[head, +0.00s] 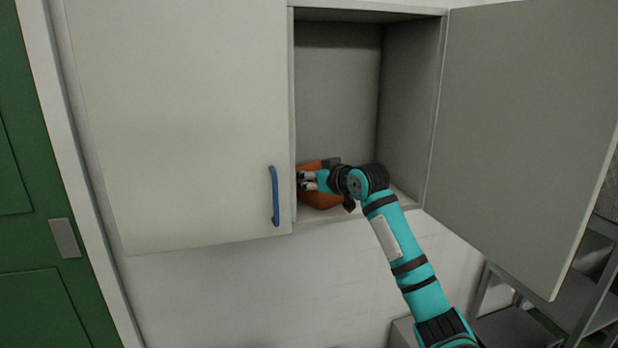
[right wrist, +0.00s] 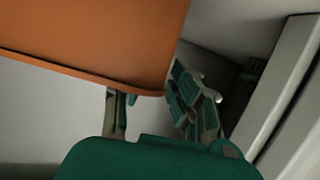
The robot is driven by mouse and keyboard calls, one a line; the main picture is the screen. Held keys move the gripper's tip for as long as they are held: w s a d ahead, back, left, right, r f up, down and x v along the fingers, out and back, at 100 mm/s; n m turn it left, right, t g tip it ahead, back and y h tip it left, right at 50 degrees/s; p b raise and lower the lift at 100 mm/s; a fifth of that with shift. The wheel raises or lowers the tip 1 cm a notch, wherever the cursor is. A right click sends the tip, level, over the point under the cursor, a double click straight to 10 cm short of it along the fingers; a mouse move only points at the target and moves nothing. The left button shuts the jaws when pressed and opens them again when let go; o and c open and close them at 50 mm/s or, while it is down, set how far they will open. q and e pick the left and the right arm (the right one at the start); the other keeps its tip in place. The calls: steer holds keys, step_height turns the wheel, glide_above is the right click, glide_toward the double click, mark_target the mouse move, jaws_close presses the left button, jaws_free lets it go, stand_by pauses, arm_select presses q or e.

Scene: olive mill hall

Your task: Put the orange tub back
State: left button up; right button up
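The orange tub (head: 318,201) sits on the floor of the open wall cabinet (head: 338,85), at the left of the opening. My right gripper (head: 304,181) is inside the cabinet, in front of the tub and hiding part of it. In the right wrist view the tub (right wrist: 100,40) fills the upper left and covers the end of one finger. The fingers of the right gripper (right wrist: 158,105) stand apart, with a visible gap and nothing clearly clamped between them. My left gripper is not in view.
The left cabinet door (head: 185,120), with a blue handle (head: 274,196), is shut close beside my right gripper. The right door (head: 530,130) stands wide open. Metal shelving (head: 575,300) is at lower right.

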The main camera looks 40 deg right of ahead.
steer(key=shift+o, duration=0.3)
steer(key=shift+r, duration=0.2)
steer(key=shift+s, duration=0.3)
steer(key=b+v, duration=0.3)
steer(key=v, duration=0.8)
steer(key=shift+s, duration=0.15)
steer(key=shift+a, duration=0.1)
